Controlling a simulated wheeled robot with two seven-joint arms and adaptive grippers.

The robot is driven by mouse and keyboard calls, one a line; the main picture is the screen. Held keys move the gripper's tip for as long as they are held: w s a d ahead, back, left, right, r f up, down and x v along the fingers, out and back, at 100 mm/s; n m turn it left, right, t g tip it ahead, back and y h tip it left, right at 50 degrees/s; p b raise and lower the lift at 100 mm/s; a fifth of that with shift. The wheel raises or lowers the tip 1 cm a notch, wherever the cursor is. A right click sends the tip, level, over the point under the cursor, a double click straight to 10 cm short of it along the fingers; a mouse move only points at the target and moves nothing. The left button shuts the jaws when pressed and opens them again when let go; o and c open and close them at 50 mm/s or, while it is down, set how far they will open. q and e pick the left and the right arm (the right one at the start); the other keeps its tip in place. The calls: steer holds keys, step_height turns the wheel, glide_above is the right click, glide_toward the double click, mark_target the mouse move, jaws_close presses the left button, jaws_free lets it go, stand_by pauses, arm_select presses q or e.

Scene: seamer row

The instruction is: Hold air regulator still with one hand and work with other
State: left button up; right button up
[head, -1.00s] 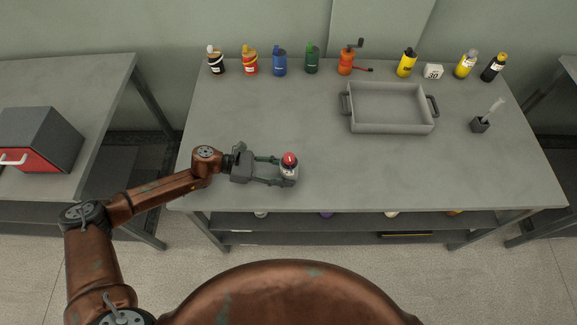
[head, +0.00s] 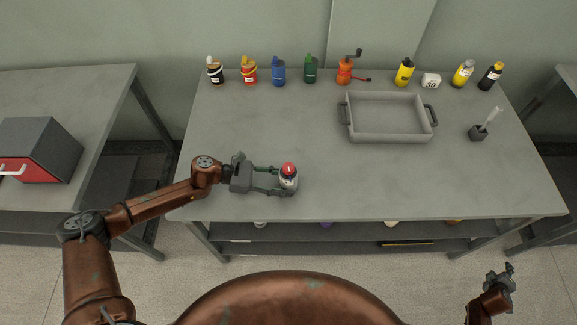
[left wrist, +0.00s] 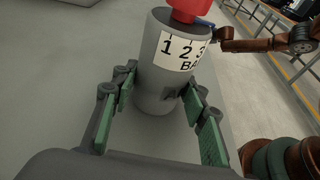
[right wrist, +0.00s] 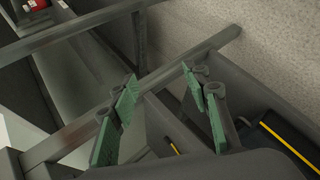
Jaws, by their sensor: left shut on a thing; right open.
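The air regulator (head: 289,181) is a small grey cylinder with a red knob on top and a white scale label. It stands upright near the front edge of the workbench. My left gripper (head: 275,180) is shut around its body from the left. The left wrist view shows the regulator (left wrist: 160,75) between the green finger pads (left wrist: 160,118), with the label reading 1, 2, 3 and part of the red knob (left wrist: 190,8). My right gripper (head: 502,278) is open and empty, off the bench's front right. Its apart green pads (right wrist: 165,105) show in the right wrist view.
On the bench (head: 400,180) a grey tray (head: 385,138) stands right of centre and a brush in a dark holder (head: 479,132) farther right. Several bottles and an orange cranked device (head: 344,73) line the back. A red-fronted box (head: 45,150) sits on the left table.

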steer(key=w+d+r+n+t+h, duration=0.15)
steer(key=w+d+r, duration=0.25)
steer(key=r, duration=0.9)
steer(key=w+d+r+n+t+h, duration=0.15)
steer(key=w+d+r, duration=0.25)
steer(key=r, duration=0.8)
steer(key=w+d+r+t+h, duration=0.2)
steer(key=w+d+r, duration=0.25)
steer(key=r, duration=0.85)
steer(key=w+a+n+t+y, duration=0.35)
steer(key=w+a+n, duration=0.25)
steer(key=w+a, duration=0.4)
steer(key=w+a+n+t+y, duration=0.2)
steer(key=w+a+n+y, duration=0.35)
steer(key=a, duration=0.75)
steer(key=w+a+f+n+y, duration=0.1)
steer(key=w+a+n+y, duration=0.25)
steer(key=a, duration=0.65)
steer(key=w+a+n+y, duration=0.2)
steer(key=w+a+n, duration=0.25)
steer(key=a, duration=0.65)
steer(key=n+g+y, duration=0.8)
steer(key=n+y, duration=0.7)
steer(key=n, duration=0.5)
glide_toward(294, 170)
steer(key=x, duration=1.1)
steer(key=shift+w+a+r, duration=0.1)
steer(key=shift+a+r, duration=0.05)
steer(key=shift+a, duration=0.25)
steer(key=shift+c, duration=0.7)
